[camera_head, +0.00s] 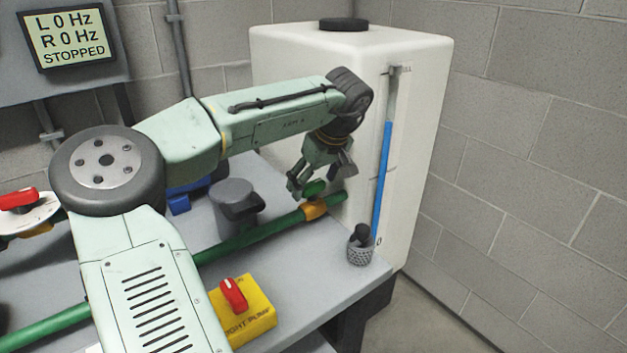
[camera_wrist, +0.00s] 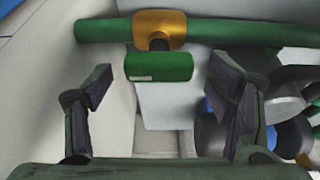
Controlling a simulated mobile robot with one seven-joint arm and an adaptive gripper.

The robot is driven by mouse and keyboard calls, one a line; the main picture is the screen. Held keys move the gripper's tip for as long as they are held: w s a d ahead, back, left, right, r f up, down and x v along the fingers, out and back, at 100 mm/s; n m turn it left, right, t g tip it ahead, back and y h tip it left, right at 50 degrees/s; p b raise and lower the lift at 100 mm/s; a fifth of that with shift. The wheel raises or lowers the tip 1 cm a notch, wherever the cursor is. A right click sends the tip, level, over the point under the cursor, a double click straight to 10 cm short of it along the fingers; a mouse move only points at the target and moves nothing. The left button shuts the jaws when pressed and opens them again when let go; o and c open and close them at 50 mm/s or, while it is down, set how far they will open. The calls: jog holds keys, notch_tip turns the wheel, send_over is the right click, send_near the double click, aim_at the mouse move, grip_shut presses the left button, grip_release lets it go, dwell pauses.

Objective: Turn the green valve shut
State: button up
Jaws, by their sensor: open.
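The green valve handle (camera_wrist: 159,67) is a short green bar on a dark stem, set on a brass-coloured valve body (camera_wrist: 160,29) on the green pipe. In the wrist view the bar looks roughly parallel to the pipe. My gripper (camera_wrist: 161,78) is open, with one finger on each side of the handle and a clear gap to both. In the head view the handle (camera_head: 314,187) and brass body (camera_head: 315,209) show just below my gripper (camera_head: 319,173). The depth between fingertips and handle is hard to tell.
The pipe (camera_head: 255,233) runs over the grey bench to a white tank (camera_head: 330,75) with a blue level gauge. A grey pump (camera_head: 236,204) stands left of the valve. A mesh cup (camera_head: 360,252) and a yellow box with a red switch (camera_head: 243,310) stand nearer the front.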

jog(key=shift+w+f, duration=0.15)
jog(key=shift+f, duration=0.2)
jog(key=shift+c, duration=0.4)
jog(key=c, duration=1.1)
